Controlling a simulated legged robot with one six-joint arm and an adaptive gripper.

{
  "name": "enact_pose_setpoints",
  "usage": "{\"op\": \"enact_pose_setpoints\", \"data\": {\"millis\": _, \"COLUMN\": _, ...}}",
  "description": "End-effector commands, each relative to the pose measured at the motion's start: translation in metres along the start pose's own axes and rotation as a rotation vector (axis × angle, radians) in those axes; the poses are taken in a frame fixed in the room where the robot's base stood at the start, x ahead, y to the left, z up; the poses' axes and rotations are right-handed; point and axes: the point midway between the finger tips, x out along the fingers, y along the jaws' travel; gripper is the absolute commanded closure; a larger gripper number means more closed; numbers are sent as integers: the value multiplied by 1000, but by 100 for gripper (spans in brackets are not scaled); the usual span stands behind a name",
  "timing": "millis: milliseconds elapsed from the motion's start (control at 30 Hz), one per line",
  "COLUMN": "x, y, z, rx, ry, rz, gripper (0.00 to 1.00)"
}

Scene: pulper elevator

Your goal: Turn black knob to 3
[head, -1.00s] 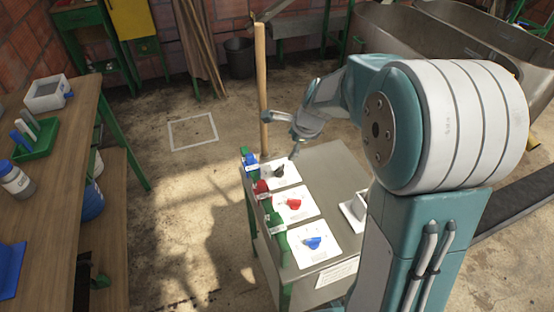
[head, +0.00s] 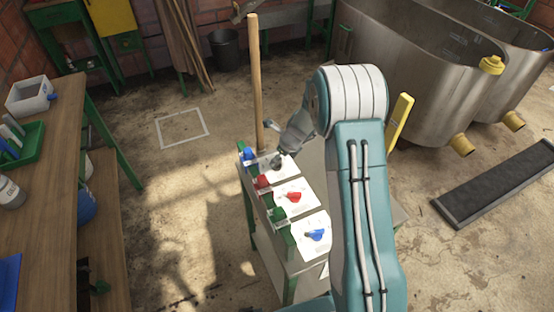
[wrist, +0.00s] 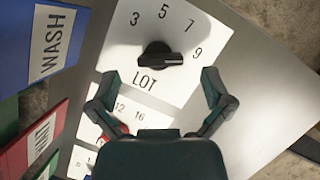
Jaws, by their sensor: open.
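The black knob (wrist: 158,58) sits on a white card marked LOT, with 3, 5, 7 and 9 around it, in the wrist view. Its bar lies nearly level, and the end with a white mark points right, towards 9. My gripper (wrist: 160,82) is open and empty. Its fingers are on either side, just below the knob in the picture, apart from it. In the head view my gripper (head: 264,143) is over the far end of the small grey table, and the black knob is hard to make out there.
A red knob (head: 294,197) and a blue knob (head: 316,235) sit on nearer cards. Blue, red and green labelled blocks line the table's left edge; the blue block (wrist: 35,40) reads WASH. A wooden pole (head: 256,85) stands behind. Metal tanks (head: 425,70) are at the right.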

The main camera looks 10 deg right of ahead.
Motion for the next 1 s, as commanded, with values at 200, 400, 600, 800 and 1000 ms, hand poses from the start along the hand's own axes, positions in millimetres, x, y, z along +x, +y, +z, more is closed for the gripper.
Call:
{"op": "enact_pose_setpoints", "data": {"millis": 200, "x": 23, "y": 0, "z": 0, "rx": 0, "ry": 0, "rz": 0, "gripper": 0}}
{"op": "enact_pose_setpoints", "data": {"millis": 400, "x": 26, "y": 0, "z": 0, "rx": -1, "ry": -1, "rz": -1, "gripper": 0}}
{"op": "enact_pose_setpoints", "data": {"millis": 600, "x": 26, "y": 0, "z": 0, "rx": -1, "ry": -1, "rz": -1, "gripper": 40}}
{"op": "enact_pose_setpoints", "data": {"millis": 800, "x": 26, "y": 0, "z": 0, "rx": -1, "ry": 0, "rz": 0, "gripper": 82}}
{"op": "enact_pose_setpoints", "data": {"millis": 1000, "x": 27, "y": -1, "z": 0, "rx": -10, "ry": 0, "rz": 3, "gripper": 82}}
